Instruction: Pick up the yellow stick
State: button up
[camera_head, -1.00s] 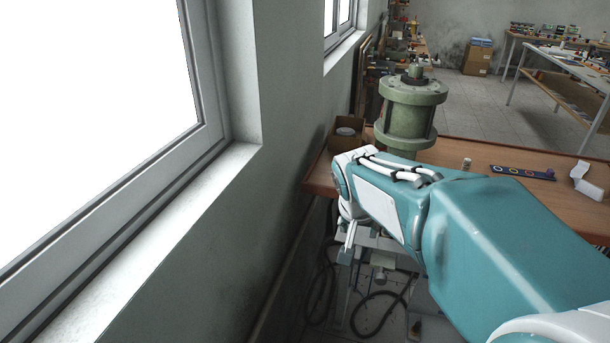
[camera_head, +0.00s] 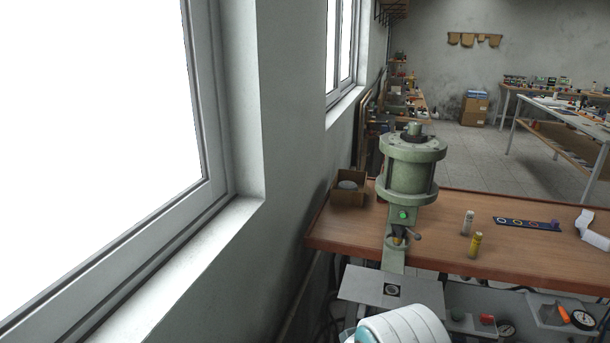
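The yellow stick (camera_head: 475,244) is a short yellow cylinder. It stands upright near the front edge of the wooden bench (camera_head: 340,234), to the right of the green pneumatic press. A pale, whitish stick (camera_head: 468,222) stands just behind it and slightly to its left, apart from it. Only a white rounded part of my arm shows at the bottom edge of the picture. My gripper itself is not in view.
The green press (camera_head: 410,172) rises from the bench, with a grey plate (camera_head: 372,288) below its front. A cardboard box (camera_head: 348,190) is to its left. A dark strip with coloured rings (camera_head: 526,223) lies on the right. The window wall bounds the left side.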

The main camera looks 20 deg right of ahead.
aim_at(475, 244)
jog(key=z, duration=1.55)
